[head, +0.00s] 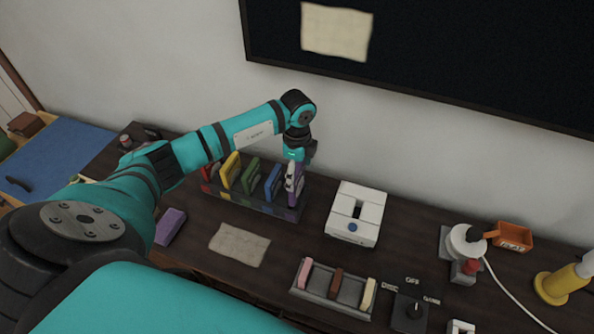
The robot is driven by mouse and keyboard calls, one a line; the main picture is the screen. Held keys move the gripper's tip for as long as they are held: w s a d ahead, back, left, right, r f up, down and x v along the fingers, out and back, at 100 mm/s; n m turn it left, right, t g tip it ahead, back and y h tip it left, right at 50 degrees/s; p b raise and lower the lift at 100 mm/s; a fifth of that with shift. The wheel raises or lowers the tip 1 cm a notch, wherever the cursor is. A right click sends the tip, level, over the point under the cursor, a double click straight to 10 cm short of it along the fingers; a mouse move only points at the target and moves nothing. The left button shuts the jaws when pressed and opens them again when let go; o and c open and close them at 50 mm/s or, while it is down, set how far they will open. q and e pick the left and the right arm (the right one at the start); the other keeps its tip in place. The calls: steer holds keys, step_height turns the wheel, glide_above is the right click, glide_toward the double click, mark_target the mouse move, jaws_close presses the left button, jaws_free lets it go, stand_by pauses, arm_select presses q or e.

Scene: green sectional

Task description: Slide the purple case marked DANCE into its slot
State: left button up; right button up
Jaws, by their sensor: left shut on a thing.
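My left gripper (297,168) is shut on the purple case (292,198) from above, and its fingers cover part of the case's face. The case stands roughly upright at the right end of the clear rack (243,201). Its lower edge is at the rack, but I cannot tell how deep it sits. The DANCE marking is too small to read. A red case (209,170), a yellow case (230,171), a green case (250,174) and a blue case (272,182) stand in the rack to its left. My right gripper is not in view.
A purple block (170,227) lies at the front left. A beige cloth (239,244) lies before the rack. A white console (355,214) stands to the right, with a grey tray (333,287) of small bars nearer the front. A dark screen (440,55) hangs behind.

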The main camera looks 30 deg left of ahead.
mark_target(297, 184)
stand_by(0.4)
arm_select(q)
steer(key=shift+f+b, duration=0.45)
steer(key=shift+f, duration=0.4)
steer(key=shift+f+b, duration=1.35)
steer(key=shift+f, duration=0.65)
steer(key=o, duration=1)
steer(key=shift+r, duration=0.1)
steer(key=shift+r, duration=0.1)
step_height(297, 184, up, 12)
steer(key=shift+f, duration=0.1)
